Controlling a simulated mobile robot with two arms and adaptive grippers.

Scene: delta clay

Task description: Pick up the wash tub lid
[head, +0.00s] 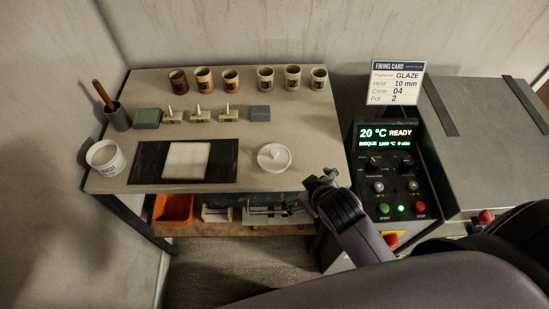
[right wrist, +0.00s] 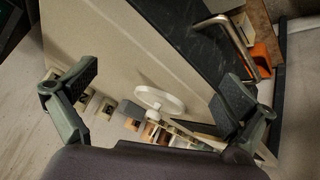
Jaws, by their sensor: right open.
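The wash tub lid (head: 274,157) is a round white disc with a knob on top. It lies on the table right of the dark mat, near the front edge. The white wash tub (head: 105,158) stands at the table's left front corner. My right gripper (head: 322,184) is at the table's front right corner, right of the lid and apart from it. In the right wrist view the gripper (right wrist: 160,78) is open and empty, with the lid (right wrist: 160,100) beyond and between its fingers. My left gripper is not in view.
A dark mat (head: 136,165) with a pale slab (head: 187,160) lies left of the lid. Several pots, small blocks and tools stand farther back. The kiln control panel (head: 386,135) is on the right. An orange bin (head: 174,208) sits on the shelf below.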

